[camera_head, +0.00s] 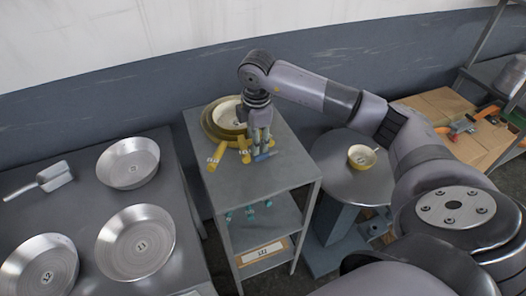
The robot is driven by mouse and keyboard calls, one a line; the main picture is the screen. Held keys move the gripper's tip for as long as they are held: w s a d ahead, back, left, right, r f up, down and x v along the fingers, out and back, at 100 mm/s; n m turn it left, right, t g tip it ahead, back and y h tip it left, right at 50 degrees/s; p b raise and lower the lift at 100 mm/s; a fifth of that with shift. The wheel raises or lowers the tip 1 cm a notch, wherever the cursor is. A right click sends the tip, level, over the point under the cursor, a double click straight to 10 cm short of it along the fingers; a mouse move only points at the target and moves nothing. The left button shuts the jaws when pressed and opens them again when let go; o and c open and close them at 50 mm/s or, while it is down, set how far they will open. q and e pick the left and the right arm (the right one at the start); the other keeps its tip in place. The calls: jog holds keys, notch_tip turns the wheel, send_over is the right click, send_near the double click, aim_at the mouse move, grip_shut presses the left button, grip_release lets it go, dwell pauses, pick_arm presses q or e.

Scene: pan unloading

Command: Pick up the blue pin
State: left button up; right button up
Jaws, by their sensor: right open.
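The blue pin (265,156) appears as a small blue piece on the top of the grey cart (285,180), partly hidden by the fingers of my right gripper (260,146). My right gripper is open and points down at it from above. I cannot tell whether the fingers touch it. Yellow pins (215,156) lie just left of the gripper. My left gripper is not in view.
Stacked yellow pans (210,124) stand behind the gripper on the cart. Small teal pieces (250,213) sit on its lower shelf. Metal pans (136,242) fill the left table. A round table with a yellow bowl (362,157) is at right.

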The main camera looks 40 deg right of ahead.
aim_at(256, 157)
jog(key=shift+s+f+p, duration=0.15)
jog(key=shift+f+p, duration=0.3)
jog(key=shift+f, duration=0.4)
notch_tip(256, 157, down, 4)
jog(key=shift+r+p, duration=0.15)
jog(key=shift+p, duration=0.8)
jog(key=shift+f, duration=0.5)
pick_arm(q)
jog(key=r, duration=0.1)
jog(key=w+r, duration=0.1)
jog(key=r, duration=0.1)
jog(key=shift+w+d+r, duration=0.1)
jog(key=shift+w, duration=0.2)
pick_arm(e)
jog(key=shift+c, duration=0.5)
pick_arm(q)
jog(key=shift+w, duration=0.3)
pick_arm(e)
grip_shut()
